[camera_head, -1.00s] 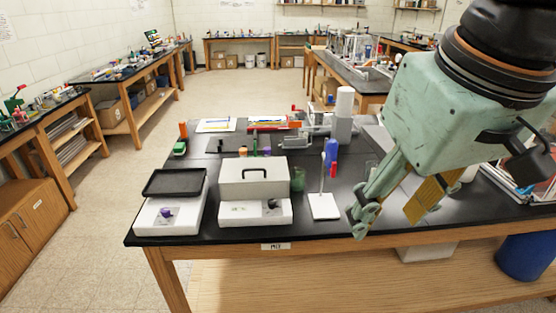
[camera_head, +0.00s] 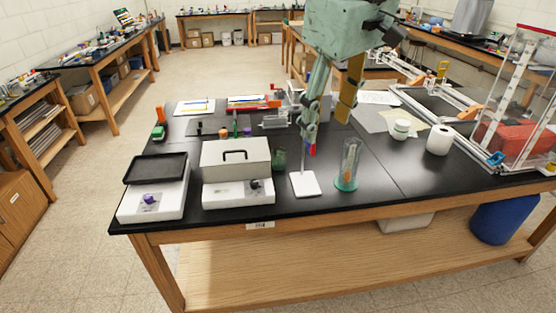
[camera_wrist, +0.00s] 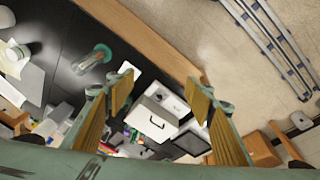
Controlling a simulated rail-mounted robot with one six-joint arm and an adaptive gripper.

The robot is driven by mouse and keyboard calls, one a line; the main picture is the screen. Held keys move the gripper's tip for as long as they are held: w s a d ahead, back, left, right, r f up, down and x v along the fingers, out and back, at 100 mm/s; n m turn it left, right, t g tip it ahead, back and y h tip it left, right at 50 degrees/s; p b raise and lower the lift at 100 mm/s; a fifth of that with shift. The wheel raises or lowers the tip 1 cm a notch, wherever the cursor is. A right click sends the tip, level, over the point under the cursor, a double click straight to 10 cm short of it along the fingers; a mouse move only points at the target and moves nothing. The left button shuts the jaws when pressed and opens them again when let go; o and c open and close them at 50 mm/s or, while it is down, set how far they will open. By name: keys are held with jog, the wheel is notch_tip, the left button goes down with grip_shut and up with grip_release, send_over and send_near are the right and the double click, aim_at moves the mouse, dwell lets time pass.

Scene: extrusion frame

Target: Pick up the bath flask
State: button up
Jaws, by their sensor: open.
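I cannot say for certain which vessel is the bath flask. A tall clear glass vessel with a green base (camera_head: 348,167) stands near the table's front edge, with something orange inside; it also shows in the wrist view (camera_wrist: 92,60). A smaller dark green glass (camera_head: 279,158) stands beside a grey-lidded white box (camera_head: 238,192), whose inside is hidden. The box also shows in the wrist view (camera_wrist: 152,118). My gripper (camera_head: 328,112) is open and empty, above the table and behind the tall vessel. It also shows in the wrist view (camera_wrist: 160,92).
A white unit with a black tray (camera_head: 155,168) is at the left of the black table (camera_head: 400,172). A white stand plate (camera_head: 305,184) is left of the tall vessel. A white roll (camera_head: 439,140) and a clear framed case (camera_head: 515,105) are at the right.

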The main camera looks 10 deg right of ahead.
jog(key=w+f+n+p, duration=0.1)
jog(key=w+f+n, duration=0.15)
jog(key=w, duration=1.05)
jog(key=n+g+p, duration=0.3)
jog(key=n+p, duration=0.1)
jog(key=n, duration=0.5)
send_over(279, 160)
jog(key=w, duration=0.2)
notch_tip(279, 160, down, 24)
jog(key=shift+w+d+f+n, duration=0.15)
jog(key=shift+w+d+f, duration=0.05)
jog(key=shift+f, duration=0.25)
jog(key=shift+w+d+f+n, duration=0.1)
jog(key=shift+w+d+f, duration=0.1)
jog(key=shift+f, duration=0.25)
jog(key=shift+f, duration=4.3)
jog(key=shift+f, duration=0.1)
jog(key=shift+a+f, duration=0.1)
jog(key=shift+f, duration=2.4)
